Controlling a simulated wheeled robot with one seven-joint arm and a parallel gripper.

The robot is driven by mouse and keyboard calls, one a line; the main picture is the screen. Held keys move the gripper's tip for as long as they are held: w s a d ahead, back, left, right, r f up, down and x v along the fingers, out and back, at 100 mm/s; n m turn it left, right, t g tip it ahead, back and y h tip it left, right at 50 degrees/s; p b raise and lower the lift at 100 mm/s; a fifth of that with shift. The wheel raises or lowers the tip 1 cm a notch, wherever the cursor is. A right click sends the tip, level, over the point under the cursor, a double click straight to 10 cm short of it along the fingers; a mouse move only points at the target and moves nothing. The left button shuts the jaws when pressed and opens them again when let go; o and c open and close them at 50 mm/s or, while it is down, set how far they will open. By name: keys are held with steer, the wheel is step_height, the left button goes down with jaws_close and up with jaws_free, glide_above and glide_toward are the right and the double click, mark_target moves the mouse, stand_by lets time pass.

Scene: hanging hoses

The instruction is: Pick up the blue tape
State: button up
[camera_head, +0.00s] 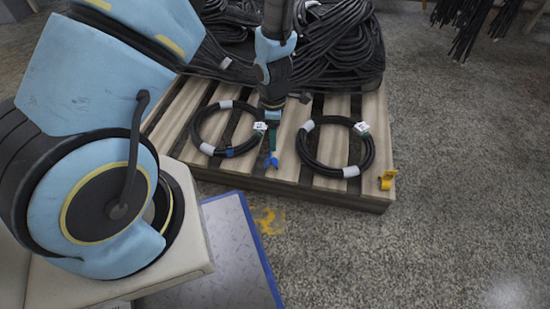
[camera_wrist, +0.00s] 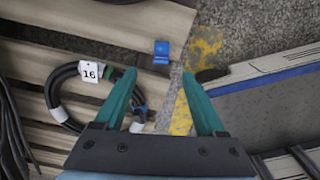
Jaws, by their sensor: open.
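The blue tape (camera_head: 271,161) is a small bright blue piece at the front end of a pallet slat, between two hose coils. In the wrist view the blue tape (camera_wrist: 161,52) lies just past the fingertips, in line with the gap between them. My gripper (camera_head: 272,146) points down above the pallet's front edge, close to the tape. Its green fingers (camera_wrist: 160,75) are spread apart with nothing between them. Whether a finger touches the tape I cannot tell.
A left coil (camera_head: 195,134) and a right coil (camera_head: 368,156) lie on the wooden pallet (camera_head: 300,187). A yellow tape (camera_head: 387,179) sits at the front right corner. Bundled black hoses (camera_head: 340,45) fill the back. The floor (camera_head: 440,220) at right is clear.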

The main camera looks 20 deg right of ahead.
mark_target(271, 155)
step_height(271, 155, down, 5)
steer(key=shift+b, duration=1.2)
steer(key=f+b, duration=0.1)
steer(key=f, duration=0.1)
steer(key=a+f+b, duration=0.1)
steer(key=f+b, duration=0.1)
steer(key=shift+f+b, duration=0.1)
steer(key=shift+b, duration=0.2)
steer(key=shift+f, duration=0.45)
steer(key=shift+d, duration=0.1)
steer(key=shift+r, duration=0.1)
jaws_close()
